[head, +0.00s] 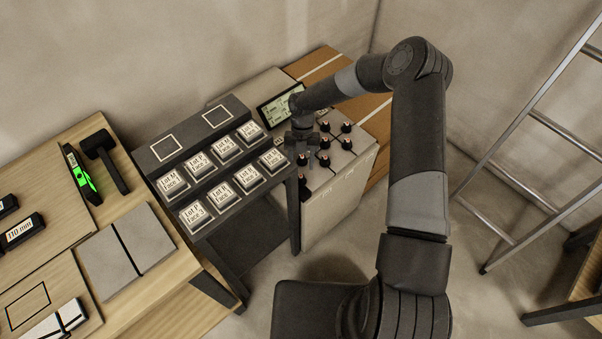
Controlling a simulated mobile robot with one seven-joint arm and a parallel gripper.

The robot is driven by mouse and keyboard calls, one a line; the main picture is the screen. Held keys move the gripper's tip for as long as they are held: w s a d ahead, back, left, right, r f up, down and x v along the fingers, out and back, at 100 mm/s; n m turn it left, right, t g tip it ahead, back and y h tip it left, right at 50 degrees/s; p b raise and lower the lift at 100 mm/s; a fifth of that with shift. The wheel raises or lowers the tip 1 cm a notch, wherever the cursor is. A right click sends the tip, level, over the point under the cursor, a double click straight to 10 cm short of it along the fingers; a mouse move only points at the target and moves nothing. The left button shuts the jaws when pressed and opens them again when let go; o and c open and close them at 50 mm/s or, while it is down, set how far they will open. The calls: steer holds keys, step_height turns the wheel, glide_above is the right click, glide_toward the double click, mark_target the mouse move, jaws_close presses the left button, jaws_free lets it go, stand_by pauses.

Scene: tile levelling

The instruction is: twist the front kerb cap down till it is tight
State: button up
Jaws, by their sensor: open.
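Several small black caps with reddish marks stand on a pale tiled block, among them one at the back right (346,127) and one further forward (324,161). Another dark cap (304,184) sits low at the block's front left edge; it looks like the front kerb cap, but I cannot be sure. My gripper (301,150) is open and points down over the left part of the block, above and behind that cap. It hides part of the tile surface. Whether its fingers touch any cap is too small to tell.
A dark rack of labelled boxes (226,152) stands close left of my gripper. A display (276,107) is behind it. A wooden bench (150,290) with a mallet (103,158) and green level (82,178) lies left. A ladder (520,160) leans right. Floor between is clear.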

mark_target(301, 175)
steer(key=x, duration=0.5)
steer(key=c, duration=1)
